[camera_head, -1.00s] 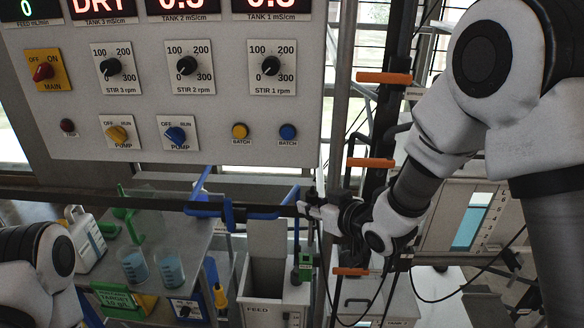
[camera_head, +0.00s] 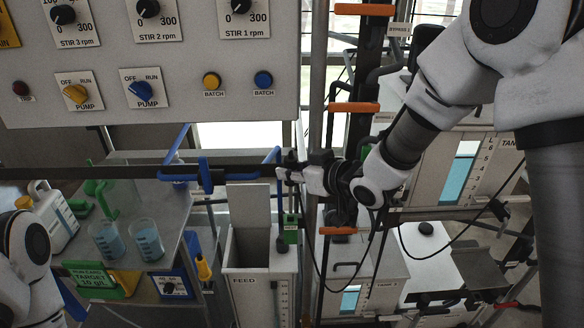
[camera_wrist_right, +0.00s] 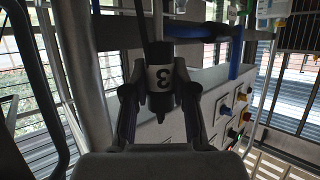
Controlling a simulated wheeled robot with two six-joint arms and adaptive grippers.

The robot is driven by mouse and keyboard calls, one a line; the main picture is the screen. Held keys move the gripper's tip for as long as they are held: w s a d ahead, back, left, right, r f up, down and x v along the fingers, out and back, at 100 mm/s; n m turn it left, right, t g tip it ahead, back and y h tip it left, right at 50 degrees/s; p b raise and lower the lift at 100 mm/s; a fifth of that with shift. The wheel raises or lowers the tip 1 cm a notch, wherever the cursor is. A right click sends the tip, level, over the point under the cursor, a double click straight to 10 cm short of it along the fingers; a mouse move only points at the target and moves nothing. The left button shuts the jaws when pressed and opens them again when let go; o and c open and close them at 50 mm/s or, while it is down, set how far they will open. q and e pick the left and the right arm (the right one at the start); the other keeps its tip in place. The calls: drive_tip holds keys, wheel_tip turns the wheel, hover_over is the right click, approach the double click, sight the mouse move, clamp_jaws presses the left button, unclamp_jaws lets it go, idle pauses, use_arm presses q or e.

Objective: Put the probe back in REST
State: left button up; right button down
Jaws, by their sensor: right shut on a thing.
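My right gripper (camera_head: 288,174) is level with the dark rail, just right of the blue brackets (camera_head: 206,175). In the right wrist view its two fingers (camera_wrist_right: 160,112) are closed on the probe (camera_wrist_right: 160,80), a dark body with a white band marked 3, which appears upside down. In the head view the probe is small and mostly hidden by the fingers. A place marked REST cannot be made out. A green tagged piece (camera_head: 290,228) is below the gripper, beside the feed tank. Of my left arm only links show at the lower left; its gripper is out of view.
The open grey FEED tank (camera_head: 258,262) stands below the rail. A bench at left holds two beakers (camera_head: 147,240) and a jug (camera_head: 54,215). A post with orange clips (camera_head: 353,108) and loose black cables are close to my right arm. The control panel (camera_head: 190,105) is above.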

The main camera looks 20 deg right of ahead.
drive_tip(key=shift+f, duration=0.3)
drive_tip(key=shift+r, duration=0.15)
idle(0.3)
wheel_tip(320, 180, down, 8)
drive_tip(key=b, duration=0.5)
drive_tip(key=shift+b, duration=0.3)
idle(1.6)
